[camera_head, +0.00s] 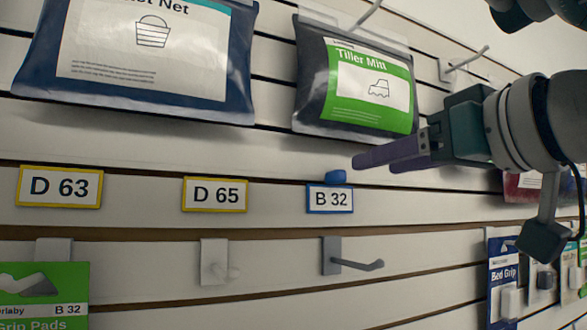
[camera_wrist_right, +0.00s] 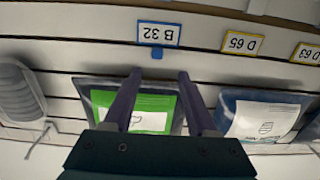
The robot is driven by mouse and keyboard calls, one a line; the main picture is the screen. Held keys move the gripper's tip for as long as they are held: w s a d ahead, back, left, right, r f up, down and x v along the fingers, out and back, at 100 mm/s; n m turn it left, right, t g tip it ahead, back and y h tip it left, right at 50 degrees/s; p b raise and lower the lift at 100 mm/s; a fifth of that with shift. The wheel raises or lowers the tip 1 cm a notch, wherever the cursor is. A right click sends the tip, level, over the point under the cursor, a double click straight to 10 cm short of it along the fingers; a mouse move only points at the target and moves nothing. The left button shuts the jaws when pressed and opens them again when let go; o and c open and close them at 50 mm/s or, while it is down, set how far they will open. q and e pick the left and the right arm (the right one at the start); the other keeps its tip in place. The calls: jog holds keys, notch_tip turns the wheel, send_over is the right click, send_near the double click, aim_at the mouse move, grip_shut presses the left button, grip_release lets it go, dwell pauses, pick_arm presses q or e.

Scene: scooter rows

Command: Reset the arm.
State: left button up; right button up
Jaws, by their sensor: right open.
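My right gripper (camera_head: 372,163) reaches in from the right in front of the slatted wall, its two purple fingers pointing left. It is open, with nothing between the fingers. In the right wrist view the fingers (camera_wrist_right: 159,74) are spread apart in front of the Tiller Mitt pack (camera_wrist_right: 154,102), and that view is upside down. In the head view the fingertips appear just right of a small blue piece (camera_head: 335,176), which sits at the top of the B 32 label (camera_head: 330,199). I cannot tell the fingers' distance from the wall. My left gripper is not in view.
The Tiller Mitt pack (camera_head: 325,92) and a dark blue pack (camera_head: 60,88) hang above. D 63 (camera_head: 59,187) and D 65 (camera_head: 214,195) labels are at left. A grey hook (camera_head: 352,262) below B 32 is empty. A Bed Grip pack (camera_head: 503,255) hangs at lower right.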

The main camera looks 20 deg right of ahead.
jog(key=s+a+f+g+h+p, duration=0.1)
jog(key=s+f+g+p, duration=0.2)
jog(key=f, duration=0.6)
jog(key=s+a+f+g+p, duration=0.1)
jog(key=s+f+g+p, duration=0.2)
jog(key=f, duration=0.5)
jog(key=s+a+f+n+g+p, duration=0.1)
jog(key=s+a+f+g+p, duration=0.2)
jog(key=s+f+g, duration=0.5)
jog(key=s+f, duration=0.4)
jog(key=s, duration=0.5)
jog(key=shift+a+f, duration=0.25)
jog(key=shift+a, duration=0.05)
jog(key=shift+w, duration=0.1)
